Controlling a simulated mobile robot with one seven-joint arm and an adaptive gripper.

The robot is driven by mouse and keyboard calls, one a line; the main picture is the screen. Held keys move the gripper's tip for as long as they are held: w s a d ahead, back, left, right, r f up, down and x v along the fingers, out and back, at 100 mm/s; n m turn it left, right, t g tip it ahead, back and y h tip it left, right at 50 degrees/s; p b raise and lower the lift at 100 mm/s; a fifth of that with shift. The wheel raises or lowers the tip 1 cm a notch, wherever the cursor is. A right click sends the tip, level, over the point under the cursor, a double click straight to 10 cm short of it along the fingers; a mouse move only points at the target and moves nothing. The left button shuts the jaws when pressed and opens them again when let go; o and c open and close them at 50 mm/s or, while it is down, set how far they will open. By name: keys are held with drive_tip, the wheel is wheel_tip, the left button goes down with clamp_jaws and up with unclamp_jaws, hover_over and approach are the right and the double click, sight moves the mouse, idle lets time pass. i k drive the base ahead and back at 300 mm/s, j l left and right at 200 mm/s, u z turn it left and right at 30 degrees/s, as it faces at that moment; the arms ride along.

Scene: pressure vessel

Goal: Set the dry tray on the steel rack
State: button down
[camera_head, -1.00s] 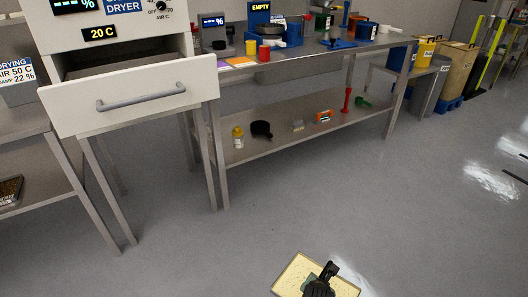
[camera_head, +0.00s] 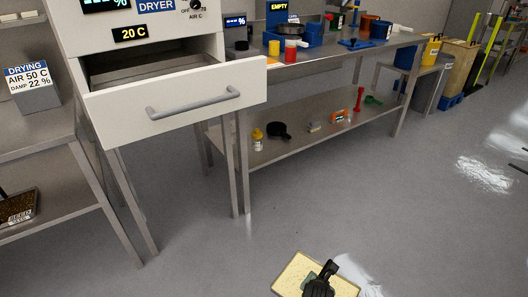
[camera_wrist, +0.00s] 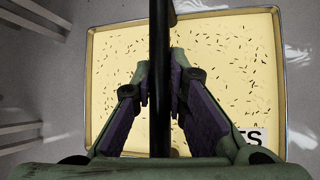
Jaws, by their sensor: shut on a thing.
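A shallow metal tray (camera_head: 292,272) with a pale yellow layer in it shows at the bottom of the head view, above the floor. In the wrist view the tray (camera_wrist: 235,60) has dark specks scattered over the yellow and part of a white label at its lower right. My gripper (camera_head: 328,268) is over the tray. In the wrist view my gripper (camera_wrist: 161,105) has its fingers on both sides of a black upright bar and is shut on it. Which steel piece is the rack is unclear; a steel stand (camera_head: 35,140) with a lower shelf is at the left.
The dryer's open drawer (camera_head: 180,100) juts out at the upper left. A dark-filled tray (camera_head: 20,207) lies on the left stand's lower shelf. A steel bench (camera_head: 340,60) with tools on it and on its lower shelf runs across the back. The middle floor is clear.

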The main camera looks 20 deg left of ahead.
sight(38, 125)
drive_tip(key=j, duration=0.3)
drive_tip(key=k+j+z, duration=0.1)
drive_tip(key=j, duration=0.25)
drive_tip(key=k+j, duration=0.15)
drive_tip(key=j, duration=0.15)
drive_tip(key=k+j+z, duration=0.1)
drive_tip(key=j, duration=0.35)
drive_tip(key=k+j, duration=0.3)
drive_tip(key=j, duration=0.15)
drive_tip(key=k+j+z, duration=0.15)
drive_tip(key=j, duration=0.3)
drive_tip(key=k+j, duration=0.25)
drive_tip(key=j, duration=0.15)
drive_tip(key=k+j+z, duration=0.15)
drive_tip(key=j, duration=0.3)
drive_tip(key=k+j, duration=0.3)
drive_tip(key=j+z, duration=0.05)
drive_tip(key=j, duration=0.05)
